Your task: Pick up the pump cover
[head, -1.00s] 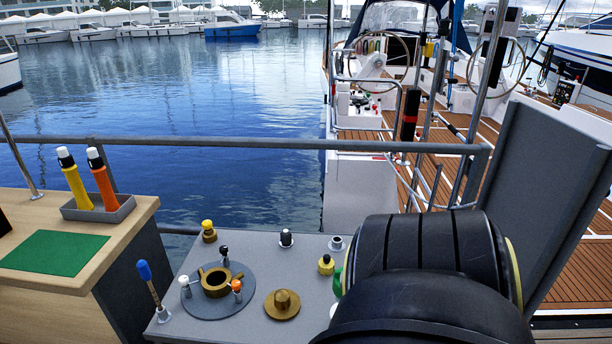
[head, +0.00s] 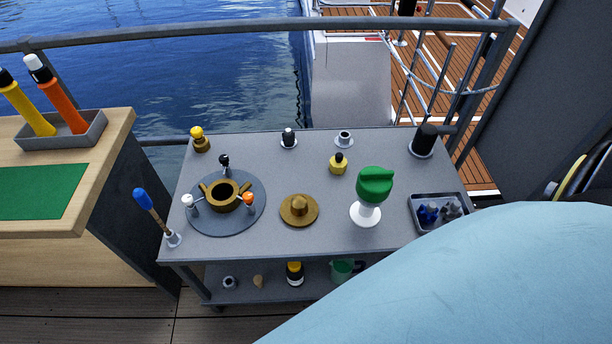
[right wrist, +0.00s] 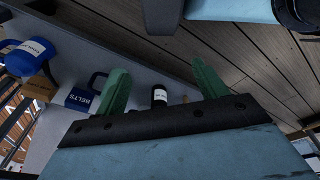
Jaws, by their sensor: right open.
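The pump cover looks to be the round brass disc with a raised knob (head: 299,209), lying flat on the grey workbench (head: 330,240) in the head view. To its left, the open brass pump body (head: 222,197) sits on a round grey plate, with white, black and orange-topped parts around it. My right gripper (right wrist: 162,84) shows only in the right wrist view. Its two green fingers are wide apart, with nothing held between them. A dark bottle with a white label (right wrist: 160,96) shows beyond the gap. The cover is not recognisable there. My left gripper is not in view.
A green-topped white stand (head: 367,205) and a dark tray of small parts (head: 437,225) stand right of the cover. A blue-handled brush (head: 150,210) stands at the left edge. Below is a lower shelf with a bottle (head: 295,273). A rail (head: 250,30) runs behind the bench.

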